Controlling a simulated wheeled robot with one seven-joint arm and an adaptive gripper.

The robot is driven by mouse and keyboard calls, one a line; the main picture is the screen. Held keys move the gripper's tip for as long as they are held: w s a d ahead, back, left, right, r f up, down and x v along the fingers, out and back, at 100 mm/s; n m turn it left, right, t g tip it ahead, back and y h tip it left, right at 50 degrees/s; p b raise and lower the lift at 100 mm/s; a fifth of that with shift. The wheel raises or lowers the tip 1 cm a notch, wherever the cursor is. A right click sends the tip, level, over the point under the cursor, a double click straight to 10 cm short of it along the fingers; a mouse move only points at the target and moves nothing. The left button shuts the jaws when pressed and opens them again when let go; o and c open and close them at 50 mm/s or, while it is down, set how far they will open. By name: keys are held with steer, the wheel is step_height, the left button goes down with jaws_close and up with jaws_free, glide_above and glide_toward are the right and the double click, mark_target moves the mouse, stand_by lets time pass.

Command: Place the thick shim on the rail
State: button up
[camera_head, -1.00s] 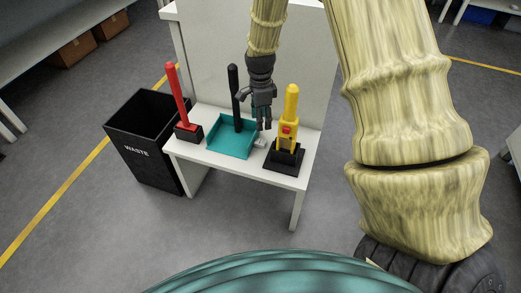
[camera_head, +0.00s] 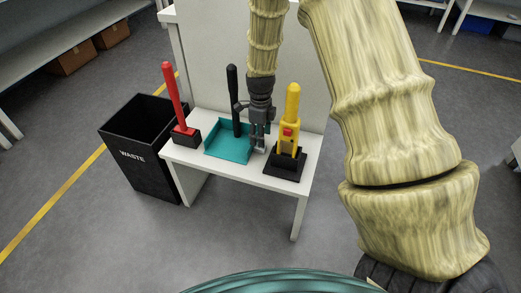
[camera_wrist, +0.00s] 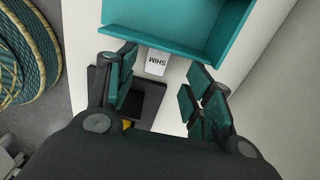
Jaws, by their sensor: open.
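A small white block marked SHIM (camera_wrist: 157,62) shows in the wrist view, at the edge of the teal tray (camera_wrist: 222,42). It lies between the spread fingertips of my gripper (camera_wrist: 160,80), nearer the left one; I cannot tell whether either finger touches it. My gripper is open. In the head view my gripper (camera_head: 259,145) is low over the white table, right of the teal tray (camera_head: 227,155), and its fingers largely hide the shim. I cannot make out a part that is clearly the rail.
A yellow tool on a black base (camera_head: 288,163) stands close to the right of my gripper. A black upright handle (camera_head: 234,95) is at the tray's back. A red-handled tool (camera_head: 178,110) stands at the table's left. A black waste bin (camera_head: 140,160) is left of the white table (camera_head: 235,174).

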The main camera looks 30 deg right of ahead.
steer(key=shift+s+d+f+b, duration=0.1)
steer(key=shift+s+f+b, duration=0.3)
steer(key=shift+f, duration=0.9)
steer(key=shift+s+d+f+b, duration=0.1)
steer(key=shift+f+b, duration=0.6)
steer(key=shift+f, duration=0.55)
steer(key=shift+c, duration=0.4)
jaws_close()
steer(key=shift+a+r, duration=0.1)
steer(key=shift+r, duration=0.05)
steer(key=shift+s+a+r, duration=0.1)
steer(key=shift+s+r, duration=0.05)
steer(key=shift+r, duration=0.1)
steer(key=s+a+r+p, duration=0.4)
steer(key=s+a+r, duration=0.3)
steer(key=s, duration=0.4)
steer(key=shift+a+r+p, duration=0.2)
steer(key=shift+a+p, duration=0.15)
steer(key=shift+a, duration=0.05)
